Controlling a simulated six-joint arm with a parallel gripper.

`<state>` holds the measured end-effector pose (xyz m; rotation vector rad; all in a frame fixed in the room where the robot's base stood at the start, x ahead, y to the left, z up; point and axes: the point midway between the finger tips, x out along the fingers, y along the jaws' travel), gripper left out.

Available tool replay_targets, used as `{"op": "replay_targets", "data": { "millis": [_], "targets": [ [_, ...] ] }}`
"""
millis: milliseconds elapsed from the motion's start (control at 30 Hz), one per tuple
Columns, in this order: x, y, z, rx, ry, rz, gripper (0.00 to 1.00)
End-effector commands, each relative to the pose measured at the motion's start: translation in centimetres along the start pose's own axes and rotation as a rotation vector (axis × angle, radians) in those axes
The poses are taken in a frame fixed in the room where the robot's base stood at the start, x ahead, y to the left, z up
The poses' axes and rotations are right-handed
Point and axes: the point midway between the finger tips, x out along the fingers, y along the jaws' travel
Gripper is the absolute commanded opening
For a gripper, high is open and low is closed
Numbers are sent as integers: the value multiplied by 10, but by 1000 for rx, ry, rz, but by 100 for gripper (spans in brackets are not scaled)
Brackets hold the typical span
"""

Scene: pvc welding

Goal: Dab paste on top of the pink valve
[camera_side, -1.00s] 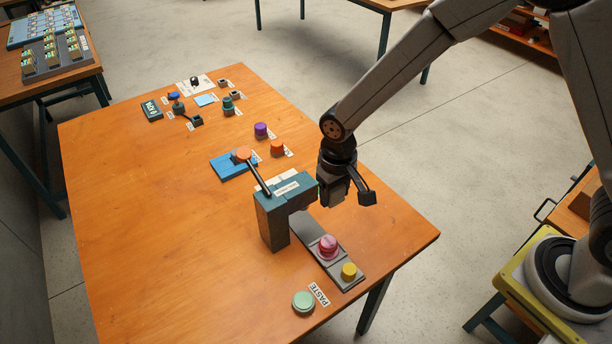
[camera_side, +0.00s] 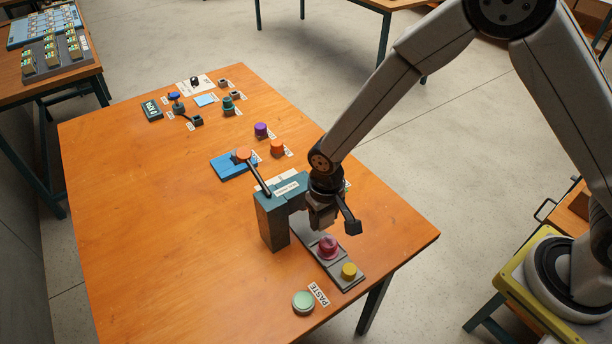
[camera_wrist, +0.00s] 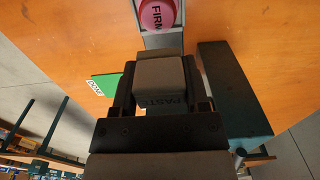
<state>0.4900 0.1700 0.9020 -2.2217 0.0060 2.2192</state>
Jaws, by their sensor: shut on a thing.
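The pink valve (camera_side: 328,246) stands on a grey strip (camera_side: 310,228) near the table's right front edge. In the wrist view its round top (camera_wrist: 157,15) shows, partly cut off, with a "FIRM" label. My gripper (camera_side: 322,222) hangs just above and behind the valve in the side view, apart from it. In the wrist view my gripper (camera_wrist: 160,78) is shut on a grey block (camera_wrist: 160,72) marked with lettering like "PAST". A round mint-green pot (camera_side: 303,301) sits by a "PASTE" label (camera_side: 319,294).
A teal press-like block (camera_side: 273,222) with an orange-knobbed lever (camera_side: 258,175) stands left of my gripper. A yellow knob (camera_side: 349,270) shares the strip with the valve. Orange (camera_side: 277,147) and purple (camera_side: 261,129) knobs stand farther back. The left tabletop is clear.

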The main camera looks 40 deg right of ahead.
Motion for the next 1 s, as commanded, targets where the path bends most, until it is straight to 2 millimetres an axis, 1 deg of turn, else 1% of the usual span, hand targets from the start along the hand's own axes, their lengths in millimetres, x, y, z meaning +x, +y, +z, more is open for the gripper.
{"op": "replay_targets", "data": {
  "millis": [33,267,367,400,833,867,1000],
  "targets": [
    [6,0,0,0,-2,1,11],
    [26,0,1,0,-3,1,11],
    [39,0,1,0,-3,1,11],
    [41,0,4,-1,-3,1,11],
    [41,0,41,-1,-1,1,11],
    [41,0,40,1,-1,0,11],
    [41,0,26,1,0,0,11]
  ]
}}
